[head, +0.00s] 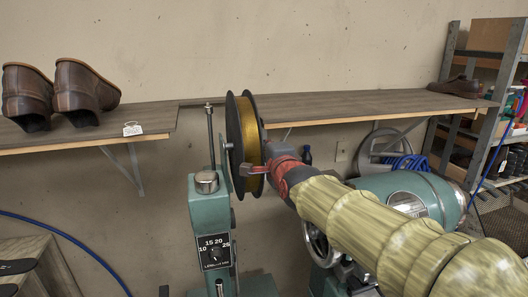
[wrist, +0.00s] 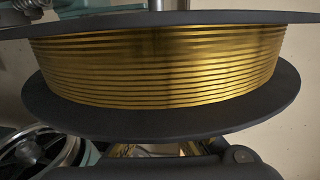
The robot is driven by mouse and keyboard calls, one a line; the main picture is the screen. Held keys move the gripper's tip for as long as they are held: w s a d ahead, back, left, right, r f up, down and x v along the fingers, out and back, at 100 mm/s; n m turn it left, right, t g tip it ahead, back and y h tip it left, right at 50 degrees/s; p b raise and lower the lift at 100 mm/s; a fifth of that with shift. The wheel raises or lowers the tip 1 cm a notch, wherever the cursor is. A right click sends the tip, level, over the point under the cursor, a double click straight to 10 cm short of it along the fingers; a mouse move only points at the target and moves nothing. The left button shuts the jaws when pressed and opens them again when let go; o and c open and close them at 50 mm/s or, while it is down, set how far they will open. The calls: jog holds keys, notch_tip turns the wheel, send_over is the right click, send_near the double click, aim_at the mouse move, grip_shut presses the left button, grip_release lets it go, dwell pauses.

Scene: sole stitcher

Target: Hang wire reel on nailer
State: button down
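The wire reel (head: 251,135) has dark flanges and gold wire. It stands upright on edge beside the thin metal rod at the top of the green nailer (head: 211,222). In the wrist view the reel (wrist: 170,70) fills most of the picture. My gripper (head: 258,170) reaches in from the right and is at the reel's lower rim, with its fingers seemingly closed on it. A metal post (wrist: 168,5) shows past the reel's far flange. Whether the reel bears on the nailer is hidden.
A wall shelf (head: 150,118) with brown shoes (head: 78,92) and a tag is at left. Another shelf (head: 350,103) runs behind the reel. A storage rack (head: 445,90) is at far right.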

jog(key=x, duration=0.3)
jog(key=shift+r, duration=0.25)
jog(key=shift+s+r, duration=0.15)
jog(key=shift+r, duration=0.05)
dwell(0.3)
